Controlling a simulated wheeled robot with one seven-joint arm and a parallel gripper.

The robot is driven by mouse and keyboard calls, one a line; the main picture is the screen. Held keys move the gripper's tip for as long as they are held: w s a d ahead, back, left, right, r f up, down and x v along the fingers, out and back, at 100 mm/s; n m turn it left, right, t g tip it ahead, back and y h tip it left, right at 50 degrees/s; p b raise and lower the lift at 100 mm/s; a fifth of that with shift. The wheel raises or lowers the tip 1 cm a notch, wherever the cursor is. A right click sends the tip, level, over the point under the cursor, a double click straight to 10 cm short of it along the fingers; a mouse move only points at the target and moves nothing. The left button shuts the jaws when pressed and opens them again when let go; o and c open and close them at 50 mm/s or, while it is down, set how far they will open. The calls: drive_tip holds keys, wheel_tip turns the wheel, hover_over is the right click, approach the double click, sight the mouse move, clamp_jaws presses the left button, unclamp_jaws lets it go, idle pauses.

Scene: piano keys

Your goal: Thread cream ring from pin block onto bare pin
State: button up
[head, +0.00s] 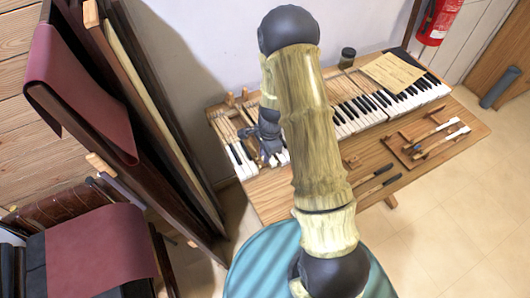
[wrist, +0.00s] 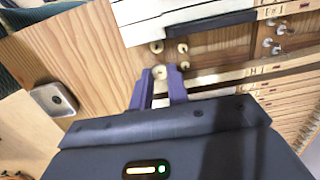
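My gripper (wrist: 160,70) has two purple fingers that point at a small wooden area beside the piano keys. A round cream ring (wrist: 159,73) shows between the fingertips and about fills the gap. I cannot tell whether the fingers grip it or only stand around it. Which of these are bare pins is too small to tell. In the head view my gripper (head: 266,140) is over the keyboard's left end; the ring is hidden there.
The keyboard (head: 375,103) runs along the wooden bench (head: 440,155). A tray with tools (head: 437,140) and dark-handled tools (head: 378,180) lie at the right. A small dark jar (head: 347,57) stands behind. More silvery pins (wrist: 282,29) show at the wrist view's right.

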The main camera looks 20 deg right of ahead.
sight(265, 165)
drive_tip(key=shift+f, duration=0.6)
drive_tip(key=shift+f+b, duration=0.65)
drive_tip(key=shift+f, duration=0.5)
idle(2.8)
drive_tip(key=shift+o, duration=1.2)
drive_tip(key=shift+r+p, duration=0.95)
drive_tip(key=shift+r, duration=0.2)
drive_tip(key=o, duration=0.6)
drive_tip(key=shift+c, duration=0.2)
